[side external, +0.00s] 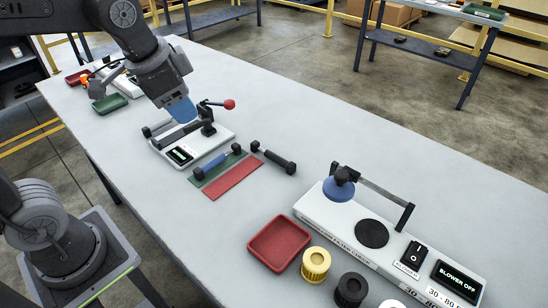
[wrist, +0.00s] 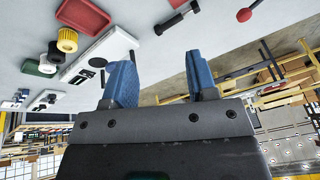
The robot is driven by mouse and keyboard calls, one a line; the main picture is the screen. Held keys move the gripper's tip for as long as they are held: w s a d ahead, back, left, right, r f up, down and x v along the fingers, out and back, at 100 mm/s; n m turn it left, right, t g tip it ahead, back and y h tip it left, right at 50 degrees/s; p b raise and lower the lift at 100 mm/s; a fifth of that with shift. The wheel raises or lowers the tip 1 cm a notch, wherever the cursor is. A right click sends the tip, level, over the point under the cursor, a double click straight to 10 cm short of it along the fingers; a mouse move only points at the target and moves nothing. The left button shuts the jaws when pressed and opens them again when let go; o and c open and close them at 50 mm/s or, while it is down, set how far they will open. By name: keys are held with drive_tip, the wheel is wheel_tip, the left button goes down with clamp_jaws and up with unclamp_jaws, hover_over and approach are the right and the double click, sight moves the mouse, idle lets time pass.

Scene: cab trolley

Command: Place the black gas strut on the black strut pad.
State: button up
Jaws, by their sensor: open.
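The black gas strut (side external: 274,158) lies on the bare table, angled across, just right of two flat strips. It also shows near the top of the wrist view (wrist: 176,19). A blue strut (side external: 216,163) lies along the green strip (side external: 208,180). The red strip (side external: 236,177) beside it is bare. I see no pad that is black in colour. My gripper (side external: 181,110) is above the white clamp fixture, left of and apart from the black strut. In the wrist view its two blue fingers (wrist: 162,80) are apart with nothing between them.
A red tray (side external: 279,243), a yellow knurled cap (side external: 316,264) and a white blower unit (side external: 345,232) stand nearer.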

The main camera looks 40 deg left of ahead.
drive_tip(key=w+d+f+m+g, duration=0.1)
drive_tip(key=w+f+m, duration=0.1)
drive_tip(key=w+m, duration=0.3)
drive_tip(key=w+f+m+g, duration=0.1)
drive_tip(key=w+f+m, duration=0.1)
drive_tip(key=w, duration=0.6)
drive_tip(key=m+g, duration=0.2)
drive_tip(key=m, duration=0.4)
hover_over(274, 155)
wheel_tip(274, 155, down, 8)
wheel_tip(274, 155, down, 14)
drive_tip(key=shift+r, duration=0.1)
drive_tip(key=shift+c, duration=0.3)
clamp_jaws()
